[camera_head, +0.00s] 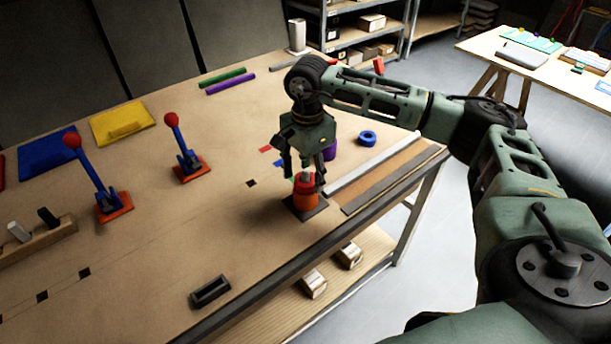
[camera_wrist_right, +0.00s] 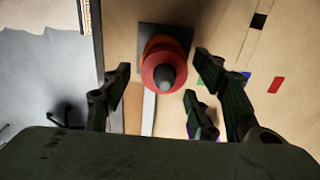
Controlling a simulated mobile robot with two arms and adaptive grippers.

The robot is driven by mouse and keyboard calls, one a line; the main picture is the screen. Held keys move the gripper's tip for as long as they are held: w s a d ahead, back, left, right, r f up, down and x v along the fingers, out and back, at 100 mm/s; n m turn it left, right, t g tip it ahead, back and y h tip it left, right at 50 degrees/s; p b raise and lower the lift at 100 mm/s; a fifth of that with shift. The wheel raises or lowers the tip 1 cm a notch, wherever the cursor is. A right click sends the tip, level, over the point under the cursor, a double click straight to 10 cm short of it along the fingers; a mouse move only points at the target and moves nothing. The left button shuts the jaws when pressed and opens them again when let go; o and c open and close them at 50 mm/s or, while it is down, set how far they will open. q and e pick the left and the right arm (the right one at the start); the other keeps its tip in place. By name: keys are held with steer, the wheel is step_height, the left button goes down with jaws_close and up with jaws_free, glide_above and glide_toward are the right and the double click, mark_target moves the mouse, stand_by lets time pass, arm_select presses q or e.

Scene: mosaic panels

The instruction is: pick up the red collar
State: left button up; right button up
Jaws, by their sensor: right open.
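The red collar (camera_head: 305,184) sits around a grey post above an orange piece (camera_head: 305,202), on a dark square base (camera_head: 292,210) near the table's front edge. In the right wrist view the red collar (camera_wrist_right: 152,72) rings the grey post tip (camera_wrist_right: 166,77), with the orange piece partly visible behind it. My right gripper (camera_head: 303,172) is open and points down over the stack, its fingers on either side of the post's top. In the right wrist view the open fingers (camera_wrist_right: 160,80) flank the collar with gaps; contact is not visible. My left gripper is not in view.
A blue ring (camera_head: 367,138) and a purple piece (camera_head: 330,151) lie behind the stack. A light bar (camera_head: 372,165) lies to its right. Two red-knobbed levers (camera_head: 187,158) stand to the left. The tabletop left of the stack is mostly clear.

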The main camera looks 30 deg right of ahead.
steer(key=shift+f, duration=0.7)
steer(key=shift+a, duration=0.1)
steer(key=shift+c, duration=0.5)
jaws_close()
